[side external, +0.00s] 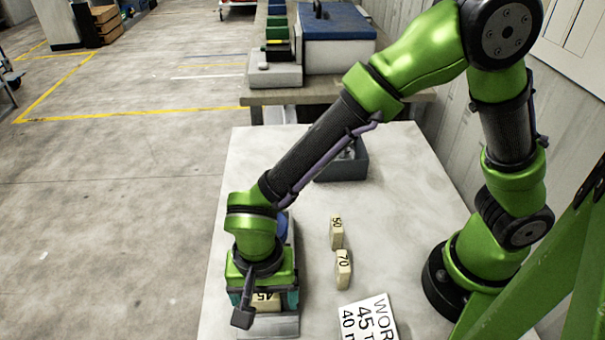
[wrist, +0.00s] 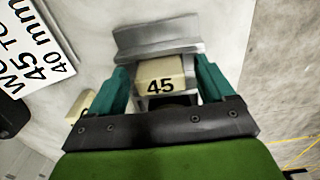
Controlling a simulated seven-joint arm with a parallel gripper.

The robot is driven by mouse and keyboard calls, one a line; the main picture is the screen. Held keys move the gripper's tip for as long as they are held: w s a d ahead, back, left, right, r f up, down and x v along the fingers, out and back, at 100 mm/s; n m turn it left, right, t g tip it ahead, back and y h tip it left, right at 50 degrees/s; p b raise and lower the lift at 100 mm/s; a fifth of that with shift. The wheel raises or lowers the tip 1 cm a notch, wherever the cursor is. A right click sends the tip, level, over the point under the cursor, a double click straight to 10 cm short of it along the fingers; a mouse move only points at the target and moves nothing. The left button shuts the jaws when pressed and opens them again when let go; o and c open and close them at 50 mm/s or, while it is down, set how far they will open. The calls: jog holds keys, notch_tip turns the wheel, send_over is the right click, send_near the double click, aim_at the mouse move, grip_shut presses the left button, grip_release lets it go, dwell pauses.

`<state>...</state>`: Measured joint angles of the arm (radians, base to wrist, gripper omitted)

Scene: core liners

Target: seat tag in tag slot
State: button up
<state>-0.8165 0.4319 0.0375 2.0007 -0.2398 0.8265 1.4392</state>
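A cream tag marked 45 (side external: 265,301) is at the grey metal holder (side external: 270,327) near the table's front edge. In the wrist view the tag (wrist: 160,76) lies with its number facing the camera, against the grey holder (wrist: 155,38). I cannot tell whether it is fully down in the slot, as the slot is hidden. My gripper (side external: 264,299) is over the holder, its teal fingers on either side of the tag. The wrist view shows my gripper (wrist: 161,72) with narrow gaps between fingers and tag, so it looks open.
Two other cream tags, 50 (side external: 337,233) and 70 (side external: 343,269), stand on the white table to the right. A printed sign (side external: 367,319) reading 45 and 40 mm lies near the front. A dark bin (side external: 343,167) sits at the back.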

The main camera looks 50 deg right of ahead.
aim_at(265, 296)
notch_tip(265, 296, up, 12)
jog(key=d+r+n+t+y, duration=0.1)
jog(key=d+r+n+t, duration=0.1)
jog(key=d, duration=1)
jog(key=s+d+r+n+t+y, duration=0.1)
jog(key=d+r+n+t, duration=0.2)
jog(key=d, duration=1)
jog(key=shift+s+r+t, duration=0.2)
jog(key=shift+r+t, duration=0.9)
jog(key=shift+r, duration=0.65)
